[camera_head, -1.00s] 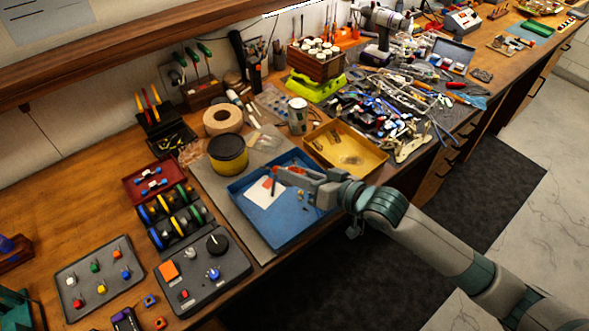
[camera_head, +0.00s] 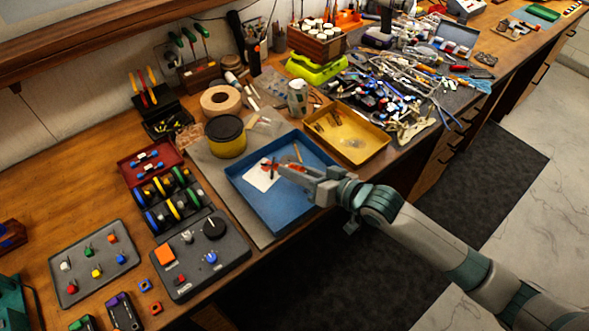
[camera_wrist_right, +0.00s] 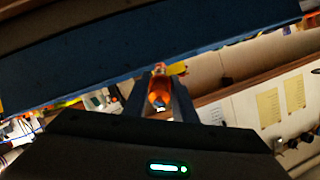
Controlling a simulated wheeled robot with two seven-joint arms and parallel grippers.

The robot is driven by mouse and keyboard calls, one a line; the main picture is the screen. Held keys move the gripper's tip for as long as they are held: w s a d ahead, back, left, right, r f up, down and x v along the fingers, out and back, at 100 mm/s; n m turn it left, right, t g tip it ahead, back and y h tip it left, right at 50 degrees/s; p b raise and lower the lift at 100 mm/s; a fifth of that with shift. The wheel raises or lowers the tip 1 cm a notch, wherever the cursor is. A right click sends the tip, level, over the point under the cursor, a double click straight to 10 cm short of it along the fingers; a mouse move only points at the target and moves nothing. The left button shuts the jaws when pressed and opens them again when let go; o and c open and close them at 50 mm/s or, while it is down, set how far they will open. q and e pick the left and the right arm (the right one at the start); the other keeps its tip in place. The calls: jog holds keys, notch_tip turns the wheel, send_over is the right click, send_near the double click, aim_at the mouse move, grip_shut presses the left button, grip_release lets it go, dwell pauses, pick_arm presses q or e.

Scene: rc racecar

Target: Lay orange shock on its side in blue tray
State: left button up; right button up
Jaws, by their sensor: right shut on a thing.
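The blue tray (camera_head: 258,207) sits at the front edge of the workbench, with a white card (camera_head: 260,178) in it. My right gripper (camera_head: 284,168) reaches over the tray from the right in the head view. It is shut on the orange shock (camera_head: 297,168), which is mostly hidden by the fingers there. In the right wrist view the orange shock (camera_wrist_right: 158,92) shows between the two fingers (camera_wrist_right: 160,98), with a blue tray surface (camera_wrist_right: 150,45) across the top. I cannot tell whether the shock touches the tray. My left gripper is not in view.
A yellow tray (camera_head: 368,158) stands right of the blue tray, and a black and yellow tub (camera_head: 226,137) stands behind left. A dark control box (camera_head: 205,262) lies at the front left. Tools clutter the bench at the back right.

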jog(key=o, duration=1.1)
jog(key=shift+s+d, duration=0.35)
jog(key=shift+d, duration=0.05)
jog(key=shift+b+v, duration=2.5)
jog(key=shift+v, duration=5.75)
jog(key=shift+w, duration=0.1)
